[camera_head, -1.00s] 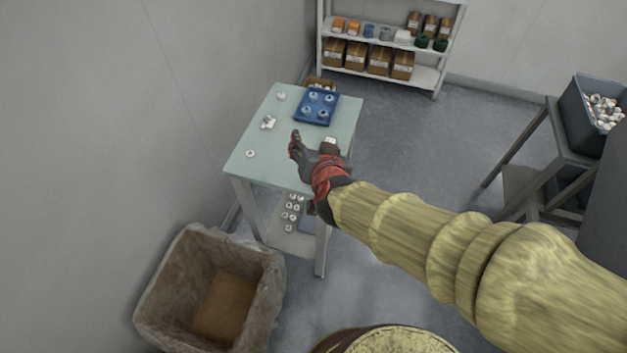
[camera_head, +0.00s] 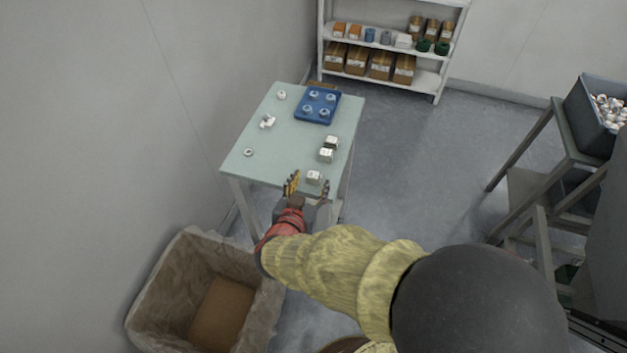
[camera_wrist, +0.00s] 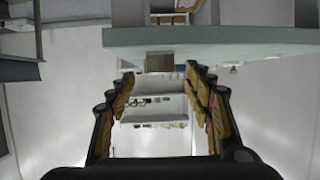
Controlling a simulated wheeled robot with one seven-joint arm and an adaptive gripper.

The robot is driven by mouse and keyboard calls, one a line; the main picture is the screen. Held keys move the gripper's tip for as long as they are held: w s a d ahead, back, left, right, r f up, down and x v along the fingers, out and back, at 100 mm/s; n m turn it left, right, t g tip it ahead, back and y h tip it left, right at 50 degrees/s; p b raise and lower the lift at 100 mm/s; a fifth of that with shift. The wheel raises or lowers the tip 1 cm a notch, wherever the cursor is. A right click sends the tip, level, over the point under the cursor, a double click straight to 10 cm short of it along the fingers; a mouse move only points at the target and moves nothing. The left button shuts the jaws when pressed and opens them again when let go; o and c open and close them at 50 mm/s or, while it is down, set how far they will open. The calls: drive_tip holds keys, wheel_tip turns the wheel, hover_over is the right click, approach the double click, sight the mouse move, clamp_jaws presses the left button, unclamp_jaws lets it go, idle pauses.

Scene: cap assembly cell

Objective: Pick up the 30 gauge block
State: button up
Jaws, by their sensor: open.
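Three small pale blocks stand along the right side of the table (camera_head: 262,160): a far block (camera_head: 331,142), a middle block (camera_head: 326,156) and a near block (camera_head: 314,177) by the front edge. Their markings are too small to read, so I cannot tell which is the 30 gauge block. My gripper (camera_head: 308,187) is open and empty at the table's front edge, its fingers either side of the near block in the picture; contact cannot be judged. In the wrist view a grey-brown block (camera_wrist: 159,62) appears between the open fingers, against the table edge (camera_wrist: 250,37).
A blue tray with round parts (camera_head: 317,118) sits at the table's back. Loose white parts (camera_head: 267,122) and a ring (camera_head: 248,152) lie at left. A lined bin (camera_head: 165,290) stands front left, a shelf (camera_head: 380,50) behind, and a stand with a full bin (camera_head: 590,110) at right.

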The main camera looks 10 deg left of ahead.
sight(313, 177)
drive_tip(key=shift+b+x, duration=0.55)
drive_tip(key=shift+x, duration=0.95)
drive_tip(key=shift+c, duration=1.4)
clamp_jaws()
